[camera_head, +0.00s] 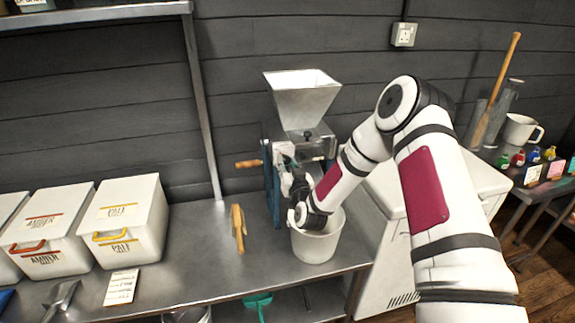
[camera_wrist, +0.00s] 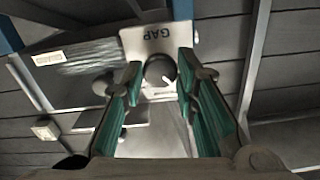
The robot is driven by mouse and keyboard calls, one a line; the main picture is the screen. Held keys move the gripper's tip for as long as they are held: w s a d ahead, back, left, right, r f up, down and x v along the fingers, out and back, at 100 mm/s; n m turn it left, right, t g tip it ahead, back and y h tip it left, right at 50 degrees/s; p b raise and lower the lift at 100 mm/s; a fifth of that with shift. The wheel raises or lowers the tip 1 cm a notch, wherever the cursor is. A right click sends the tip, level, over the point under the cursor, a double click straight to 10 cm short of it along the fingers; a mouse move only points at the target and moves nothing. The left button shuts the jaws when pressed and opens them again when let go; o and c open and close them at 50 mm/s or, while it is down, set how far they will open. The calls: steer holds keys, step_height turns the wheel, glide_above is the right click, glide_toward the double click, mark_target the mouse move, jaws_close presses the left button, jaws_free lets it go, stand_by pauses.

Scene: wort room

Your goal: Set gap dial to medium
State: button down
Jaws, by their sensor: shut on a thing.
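The grain mill with its white hopper (camera_head: 302,95) and blue stand (camera_head: 273,170) stands on the steel bench. In the wrist view, a white plate marked GAP (camera_wrist: 158,40) shows on the mill, with the round dark gap dial (camera_wrist: 160,70) below the lettering. A pale pointer mark shows on the dial. My gripper (camera_wrist: 158,82) has its green-padded fingers on both sides of the dial and is shut on it. In the head view my gripper (camera_head: 290,165) is at the mill's front, and my wrist hides the dial.
A white bucket (camera_head: 320,242) stands under the mill, below my wrist. A wooden-handled brush (camera_head: 238,228) lies to its left. White bins marked AMBER (camera_head: 45,235) and PALE (camera_head: 122,220) stand at the left. A wooden crank handle (camera_head: 248,163) sticks out left of the mill.

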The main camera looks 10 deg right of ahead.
steer(key=m, duration=0.7)
stand_by(0.6)
steer(key=c, duration=1.3)
jaws_free()
steer(key=shift+s, duration=0.1)
steer(key=s, duration=1.1)
steer(key=shift+s, duration=0.35)
